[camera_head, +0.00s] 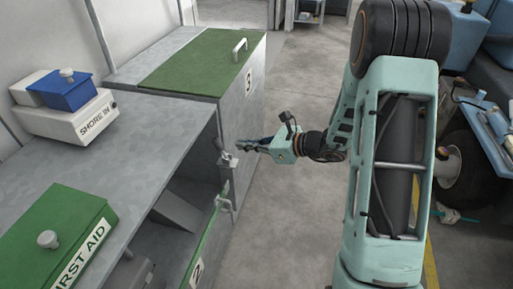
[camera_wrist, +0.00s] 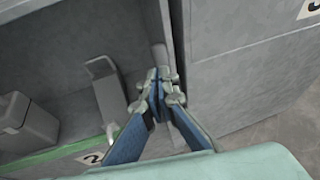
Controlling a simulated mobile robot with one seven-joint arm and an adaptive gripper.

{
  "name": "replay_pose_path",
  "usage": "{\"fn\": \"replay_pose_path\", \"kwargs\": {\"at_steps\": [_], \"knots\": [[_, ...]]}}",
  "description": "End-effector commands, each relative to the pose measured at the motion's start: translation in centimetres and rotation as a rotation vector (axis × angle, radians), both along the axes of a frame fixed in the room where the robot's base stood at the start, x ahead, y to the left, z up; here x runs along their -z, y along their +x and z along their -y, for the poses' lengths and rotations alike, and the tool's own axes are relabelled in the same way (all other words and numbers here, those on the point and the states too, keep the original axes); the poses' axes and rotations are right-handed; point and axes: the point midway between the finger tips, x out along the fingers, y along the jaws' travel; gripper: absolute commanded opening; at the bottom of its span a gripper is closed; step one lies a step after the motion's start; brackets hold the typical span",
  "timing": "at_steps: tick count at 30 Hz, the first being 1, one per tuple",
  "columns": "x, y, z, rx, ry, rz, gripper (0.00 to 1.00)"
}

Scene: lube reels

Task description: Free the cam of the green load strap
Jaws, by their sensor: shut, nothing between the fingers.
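My gripper (camera_head: 243,146) reaches left from my arm to the front corner of the grey cabinet, beside locker 3. In the wrist view its blue-sided fingers (camera_wrist: 160,84) meet at the tips, shut and empty. A small grey metal fitting (camera_head: 228,159) is at the cabinet corner by the fingertips. In the wrist view a grey lever-like piece (camera_wrist: 159,54) shows just beyond the tips; contact cannot be told. A green edge (camera_head: 207,238) runs along the front of compartment 2, also in the wrist view (camera_wrist: 48,157). I cannot clearly make out a strap or its cam.
A grey handle-like bracket (camera_head: 222,202) stands at the green edge. Locker 3 (camera_head: 238,105) has a green lid. A green FIRST AID box (camera_head: 65,228) and a white SHORE IN box (camera_head: 75,122) sit on the cabinet top. The floor (camera_head: 290,215) right of the cabinet is clear.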

Motion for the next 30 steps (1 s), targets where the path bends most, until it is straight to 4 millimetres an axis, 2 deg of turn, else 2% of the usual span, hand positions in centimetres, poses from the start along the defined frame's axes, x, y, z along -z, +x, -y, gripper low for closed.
{"fn": "replay_pose_path", "kwargs": {"at_steps": [3, 10, 24, 30], "knots": [[1.3, 1.1, -2.1, -0.004, 0.000, -0.001, 0.00], [2.4, 2.7, -4.5, -0.003, -0.001, 0.001, 0.00], [2.5, 3.2, -5.1, -0.002, -0.002, 0.001, 0.00], [1.9, 3.3, -5.7, -0.004, -0.057, -0.019, 0.00]]}}
